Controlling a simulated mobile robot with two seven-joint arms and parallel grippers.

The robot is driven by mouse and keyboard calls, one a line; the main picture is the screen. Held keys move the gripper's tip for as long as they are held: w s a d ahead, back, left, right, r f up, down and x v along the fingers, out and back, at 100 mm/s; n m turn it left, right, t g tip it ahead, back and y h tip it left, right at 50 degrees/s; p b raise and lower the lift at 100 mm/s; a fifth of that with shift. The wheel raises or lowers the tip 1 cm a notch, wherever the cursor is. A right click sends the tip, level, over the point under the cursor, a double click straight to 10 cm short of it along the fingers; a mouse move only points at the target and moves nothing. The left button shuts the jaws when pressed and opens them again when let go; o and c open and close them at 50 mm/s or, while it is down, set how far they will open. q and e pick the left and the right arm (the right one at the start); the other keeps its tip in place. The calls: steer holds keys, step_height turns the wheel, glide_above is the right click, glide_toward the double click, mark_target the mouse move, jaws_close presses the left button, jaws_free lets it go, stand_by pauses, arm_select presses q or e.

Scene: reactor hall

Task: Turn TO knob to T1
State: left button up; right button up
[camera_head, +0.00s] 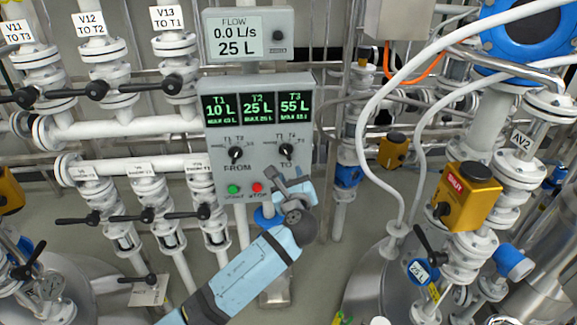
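The grey control panel (213,133) hangs in the middle of the view. Its black TO knob (286,150) is at the lower right of the panel, with small T1, T2 and T3 marks around it. The knob's pointer is too small to read. My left gripper (284,178), on a light blue arm from the lower left, is just below the TO knob and looks apart from it. The gripper's finger opening is too small to make out. My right gripper is not in view.
The panel also has a FROM knob (235,155), a green button (233,189) and a red button (257,188), close to the gripper. A flow display (238,36) sits above. Valves and white pipes crowd the left; a yellow actuator (467,195) and hoses stand right.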

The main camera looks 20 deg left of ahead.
arm_select(q)
steer(key=v, duration=0.3)
steer(key=shift+s+d, duration=0.2)
steer(key=shift+s, duration=0.15)
